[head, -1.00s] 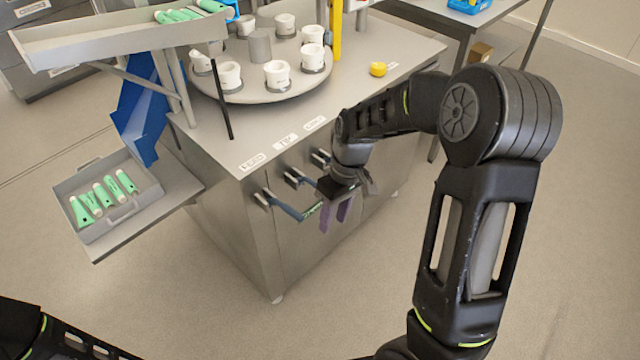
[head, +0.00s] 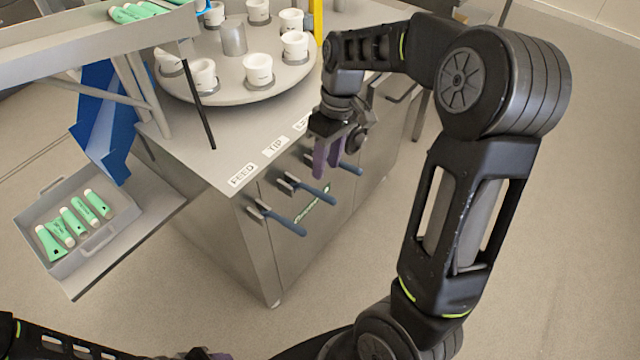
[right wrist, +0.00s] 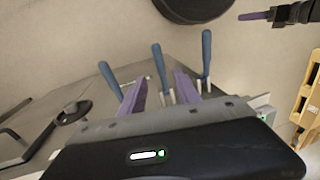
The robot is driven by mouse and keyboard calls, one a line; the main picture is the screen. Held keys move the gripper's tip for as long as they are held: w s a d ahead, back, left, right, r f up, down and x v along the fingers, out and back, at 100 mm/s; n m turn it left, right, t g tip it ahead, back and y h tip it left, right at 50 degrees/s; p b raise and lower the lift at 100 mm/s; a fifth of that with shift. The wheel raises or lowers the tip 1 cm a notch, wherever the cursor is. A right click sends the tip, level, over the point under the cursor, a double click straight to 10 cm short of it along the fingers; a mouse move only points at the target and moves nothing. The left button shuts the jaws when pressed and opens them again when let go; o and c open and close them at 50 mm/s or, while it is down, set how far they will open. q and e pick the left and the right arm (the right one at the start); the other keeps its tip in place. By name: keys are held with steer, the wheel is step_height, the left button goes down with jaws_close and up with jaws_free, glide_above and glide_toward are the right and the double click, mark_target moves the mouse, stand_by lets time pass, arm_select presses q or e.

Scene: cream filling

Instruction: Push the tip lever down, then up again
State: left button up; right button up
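The tip lever (head: 312,191) is the middle of three blue-handled levers on the cabinet front, below the TIP label (head: 275,146). Its handle sticks out and slants down to the right, much like its neighbours. My right gripper (head: 327,172) is above and right of it in the head view, its purple fingers overlapping the third lever (head: 348,166). In the right wrist view the fingers (right wrist: 160,85) are apart, and the middle lever (right wrist: 159,62) shows between them, beyond. Contact cannot be told. My left gripper (head: 208,354) barely shows at the bottom edge.
The feed lever (head: 284,220) is close on the left of the tip lever. A turntable (head: 235,92) with white cups stands on the cabinet top. A grey tray (head: 105,232) of green tubes is at left. Floor before the cabinet is clear.

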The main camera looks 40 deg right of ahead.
mark_target(321, 192)
steer(key=shift+s+a+f, duration=0.1)
steer(key=shift+a+f, duration=0.15)
steer(key=shift+f, duration=1.05)
steer(key=shift+a+f, duration=0.2)
steer(key=shift+f, duration=1.1)
steer(key=shift+s+a+f, duration=0.1)
steer(key=shift+a+f, duration=0.15)
steer(key=shift+f, duration=1.05)
steer(key=shift+c, duration=0.2)
steer(key=shift+w, duration=0.1)
jaws_close()
